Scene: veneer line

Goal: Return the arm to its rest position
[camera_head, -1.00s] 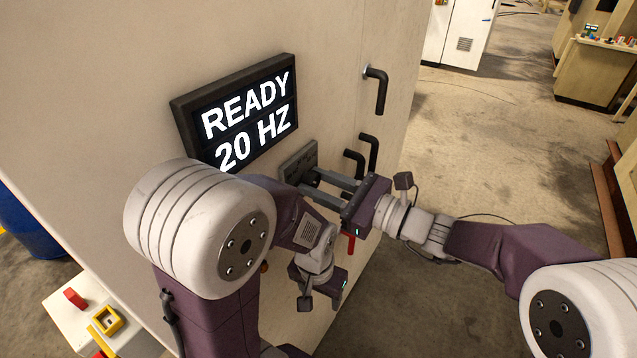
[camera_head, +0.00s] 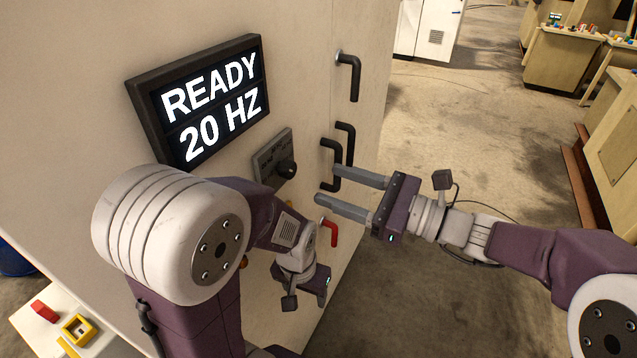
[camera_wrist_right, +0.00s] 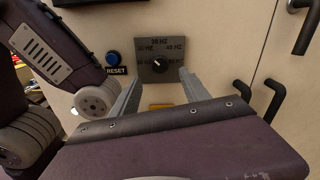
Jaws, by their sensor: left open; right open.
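My right gripper (camera_head: 326,188) is open and empty in the head view, its two grey fingers pointing left toward the cabinet front. It is apart from the dial plate (camera_head: 272,160) with its black knob (camera_head: 287,169). In the right wrist view the knob (camera_wrist_right: 160,66) and Hz markings lie beyond the open fingers (camera_wrist_right: 155,90). My left gripper (camera_head: 322,285) hangs low near the cabinet front, below my left arm; its fingers are mostly hidden. The display (camera_head: 200,100) reads "READY 20 HZ".
Black handles (camera_head: 353,75) and a red handle (camera_head: 331,232) stick out of the cabinet. A blue RESET button (camera_wrist_right: 113,58) sits left of the dial. Open floor (camera_head: 470,130) lies right.

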